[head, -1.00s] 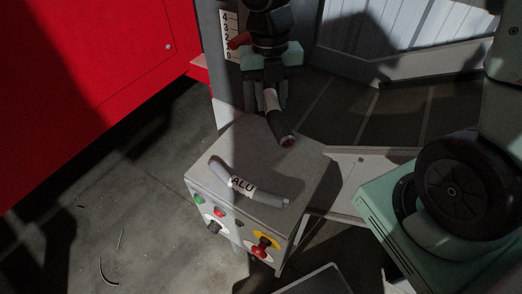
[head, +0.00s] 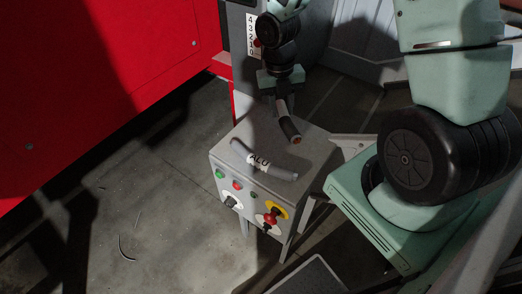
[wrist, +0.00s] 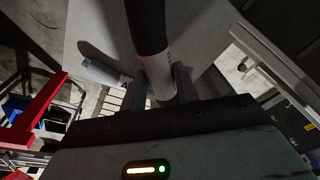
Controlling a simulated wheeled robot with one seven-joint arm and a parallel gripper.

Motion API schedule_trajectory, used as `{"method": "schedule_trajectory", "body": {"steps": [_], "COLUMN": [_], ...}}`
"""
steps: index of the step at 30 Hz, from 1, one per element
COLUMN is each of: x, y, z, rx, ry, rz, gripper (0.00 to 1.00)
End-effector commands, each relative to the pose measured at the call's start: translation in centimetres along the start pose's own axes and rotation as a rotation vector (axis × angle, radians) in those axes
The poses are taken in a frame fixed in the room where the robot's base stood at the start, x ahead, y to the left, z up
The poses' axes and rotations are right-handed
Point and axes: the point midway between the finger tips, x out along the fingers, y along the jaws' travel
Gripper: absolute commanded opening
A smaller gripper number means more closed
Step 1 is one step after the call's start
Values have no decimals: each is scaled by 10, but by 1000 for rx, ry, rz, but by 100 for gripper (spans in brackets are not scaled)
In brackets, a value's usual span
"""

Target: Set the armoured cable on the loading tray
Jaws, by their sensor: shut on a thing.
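My gripper (head: 282,101) is shut on a short black cable with a white band (head: 288,122). The cable hangs tilted, its cut end showing a copper-coloured core, over the back of a grey control box (head: 228,178). In the head view I cannot tell the gap between cable and box top. In the wrist view the white band of the cable (wrist: 160,86) sits between the fingers (wrist: 161,95), and the black part runs up out of view. I cannot tell for certain which surface is the loading tray.
A grey cable marked ALU (head: 263,163) lies on the box top. The box front carries buttons and a red knob (head: 269,219). A red cabinet (head: 70,80) fills the left. A dark panel with a pale rim (head: 308,277) is at the bottom. Open floor lies left of the box.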

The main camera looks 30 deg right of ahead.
Motion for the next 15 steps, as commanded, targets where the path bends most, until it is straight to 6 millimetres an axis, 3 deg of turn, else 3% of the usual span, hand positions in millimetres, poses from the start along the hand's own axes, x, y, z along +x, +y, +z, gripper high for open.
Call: {"method": "schedule_trajectory", "body": {"steps": [7, 15], "x": [40, 62], "y": [1, 3], "z": [5, 8], "rx": [0, 2], "ry": [5, 3], "rz": [-4, -2], "gripper": [0, 0]}}
